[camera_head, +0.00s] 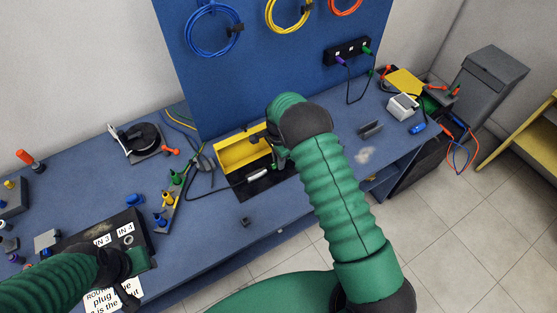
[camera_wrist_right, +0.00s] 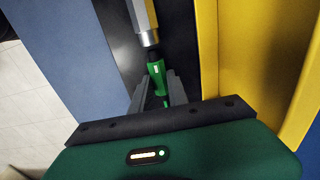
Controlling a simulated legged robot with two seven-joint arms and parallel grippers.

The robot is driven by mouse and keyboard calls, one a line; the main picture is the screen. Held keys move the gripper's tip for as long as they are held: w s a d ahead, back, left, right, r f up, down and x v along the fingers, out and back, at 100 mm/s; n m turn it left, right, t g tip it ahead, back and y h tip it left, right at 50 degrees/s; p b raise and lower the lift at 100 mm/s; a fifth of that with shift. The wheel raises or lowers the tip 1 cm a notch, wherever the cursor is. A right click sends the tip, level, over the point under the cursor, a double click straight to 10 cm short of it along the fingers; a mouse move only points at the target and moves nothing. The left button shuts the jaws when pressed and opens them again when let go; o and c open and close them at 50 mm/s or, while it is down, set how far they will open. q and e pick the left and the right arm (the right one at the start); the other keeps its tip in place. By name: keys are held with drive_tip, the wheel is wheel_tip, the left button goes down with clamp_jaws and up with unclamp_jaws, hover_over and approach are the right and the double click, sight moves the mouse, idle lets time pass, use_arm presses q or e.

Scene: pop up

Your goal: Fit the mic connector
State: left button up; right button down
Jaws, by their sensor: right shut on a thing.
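The green connector (camera_wrist_right: 157,76) is held between the dark fingers of my right gripper (camera_wrist_right: 157,92), which are closed on it. Its dark front end points at the silver end of a light grey cylindrical body (camera_wrist_right: 143,18), likely the mic. The two are in line and very close; I cannot tell if they touch. In the head view the grey body (camera_head: 258,174) lies on a black mat (camera_head: 270,185), with my right gripper (camera_head: 279,160) beside it and the connector hidden. My left gripper (camera_head: 128,280) is over the black input box at lower left; its fingers are unclear.
A yellow bin (camera_head: 236,155) stands right behind the mat. A dark cable (camera_head: 212,193) runs left across the bench. Coloured plugs (camera_head: 160,220) stand at left. A blue pegboard (camera_head: 270,75) with hanging cables rises behind. The bench's front middle is mostly clear.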

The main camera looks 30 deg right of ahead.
drive_tip(key=shift+a, duration=0.1)
drive_tip(key=shift+s+a, duration=0.1)
drive_tip(key=shift+a, duration=0.9)
drive_tip(key=c, duration=1.2)
unclamp_jaws()
drive_tip(key=shift+r, duration=0.1)
wheel_tip(320, 180, up, 17)
drive_tip(key=shift+f, duration=0.2)
